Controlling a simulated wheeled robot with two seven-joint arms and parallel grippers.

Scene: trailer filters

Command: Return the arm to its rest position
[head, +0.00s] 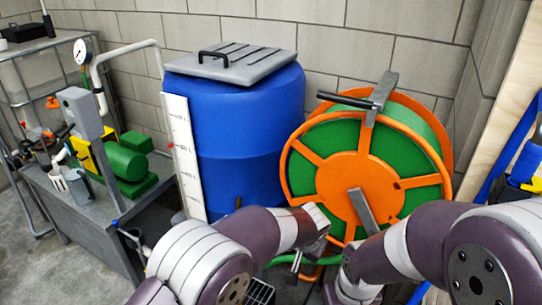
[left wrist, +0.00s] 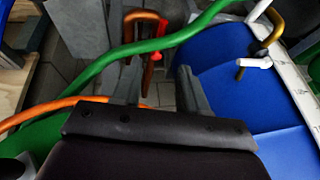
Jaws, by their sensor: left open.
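My left arm (head: 270,228) reaches in from the lower left of the head view. Its hand hangs in front of the orange and green hose reel, with the left gripper (head: 306,262) low beside the reel's lower left. In the left wrist view the two fingers of the left gripper (left wrist: 157,88) stand apart with nothing held between them. My right arm (head: 410,245) comes in from the right and bends down in front of the reel. The right gripper is not visible.
A blue barrel (head: 240,120) with a grey lid (head: 232,65) stands behind my left arm. The hose reel (head: 335,150) is close to both arms. A green hose (left wrist: 95,70) crosses near the left fingers. A grey bench (head: 90,215) with a green pump (head: 127,160) stands left.

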